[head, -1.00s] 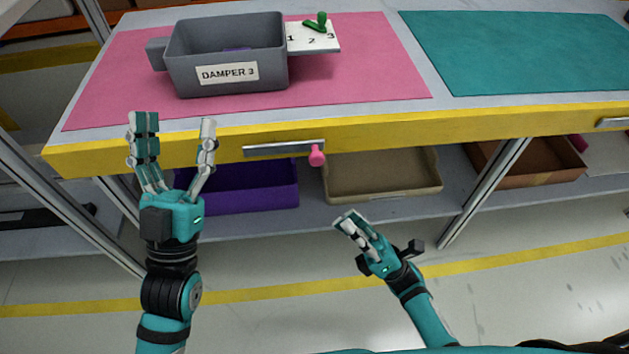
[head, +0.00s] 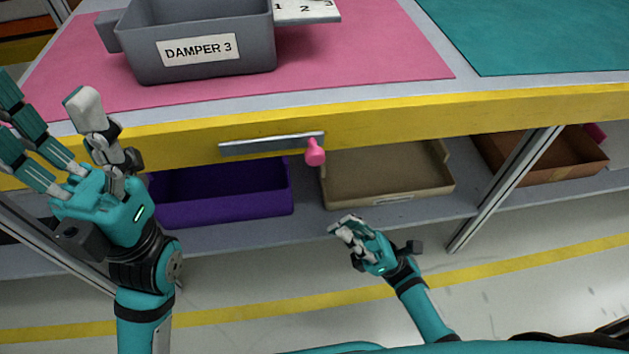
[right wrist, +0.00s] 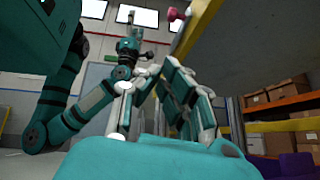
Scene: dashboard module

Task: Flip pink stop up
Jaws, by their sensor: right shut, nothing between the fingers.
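The pink stop (head: 315,152) is a small knob at the right end of a metal bar (head: 262,146) on the table's yellow front edge. It hangs slightly below the bar. It also shows in the right wrist view (right wrist: 175,14), small, near the top. My right gripper (head: 346,224) is shut and empty, below and a little to the right of the stop, apart from it. Its fingers also show in the right wrist view (right wrist: 170,75). My left gripper (head: 50,97) is open, fingers spread, far to the left in front of the table edge.
A grey bin (head: 200,65) labelled DAMPER 3 stands on the pink mat (head: 370,60), beside a numbered white card (head: 308,12). Under the tabletop, a purple tray (head: 220,210) and a beige tray (head: 400,197) sit on a shelf. A metal leg (head: 505,190) stands to the right.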

